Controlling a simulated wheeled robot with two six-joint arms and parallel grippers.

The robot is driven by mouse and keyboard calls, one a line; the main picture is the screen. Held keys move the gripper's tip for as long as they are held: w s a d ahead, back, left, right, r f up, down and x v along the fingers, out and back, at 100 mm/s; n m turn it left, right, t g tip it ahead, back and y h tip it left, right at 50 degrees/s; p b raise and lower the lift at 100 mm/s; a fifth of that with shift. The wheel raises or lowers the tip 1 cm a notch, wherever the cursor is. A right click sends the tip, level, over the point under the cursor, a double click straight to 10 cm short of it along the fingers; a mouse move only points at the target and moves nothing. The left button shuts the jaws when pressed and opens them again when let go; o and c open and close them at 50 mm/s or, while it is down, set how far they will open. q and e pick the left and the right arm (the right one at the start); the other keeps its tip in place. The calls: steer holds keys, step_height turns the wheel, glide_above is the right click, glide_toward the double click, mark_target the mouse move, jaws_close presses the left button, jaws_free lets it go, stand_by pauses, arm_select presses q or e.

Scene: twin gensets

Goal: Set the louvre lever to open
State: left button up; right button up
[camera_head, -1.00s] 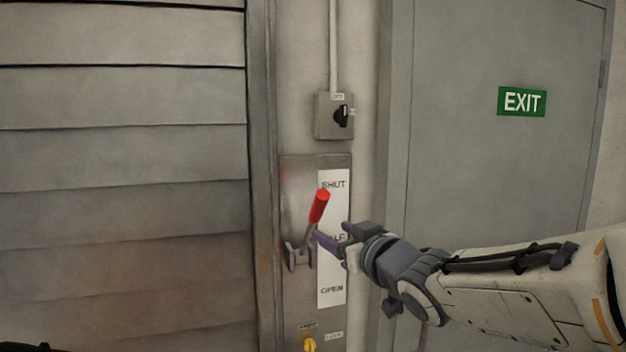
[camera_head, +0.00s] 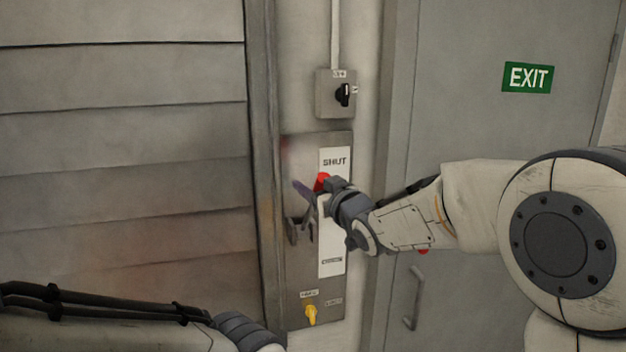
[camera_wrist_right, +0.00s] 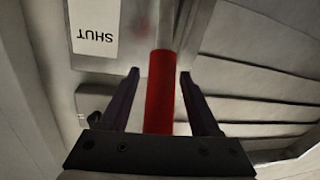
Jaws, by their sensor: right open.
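The louvre lever has a red handle (camera_head: 322,182) and a grey pivot bracket (camera_head: 292,230) on a wall plate (camera_head: 300,155). The handle tilts up toward the SHUT mark on the white label strip (camera_head: 333,240); a smaller mark shows low on the strip, and its middle is hidden by my gripper. My right gripper (camera_head: 308,197) is at the handle, partly covering it. In the right wrist view the red handle (camera_wrist_right: 160,95) stands between the two dark fingers of the open gripper (camera_wrist_right: 158,73), with a gap on each side. My left gripper is out of view.
A switch box (camera_head: 336,93) sits above the plate and a yellow knob (camera_head: 311,314) is low on it. Louvre slats (camera_head: 120,130) fill the left. A grey door (camera_head: 455,110) with an EXIT sign (camera_head: 528,77) is at right. My left arm shows at lower left.

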jaws_close()
stand_by(1.4)
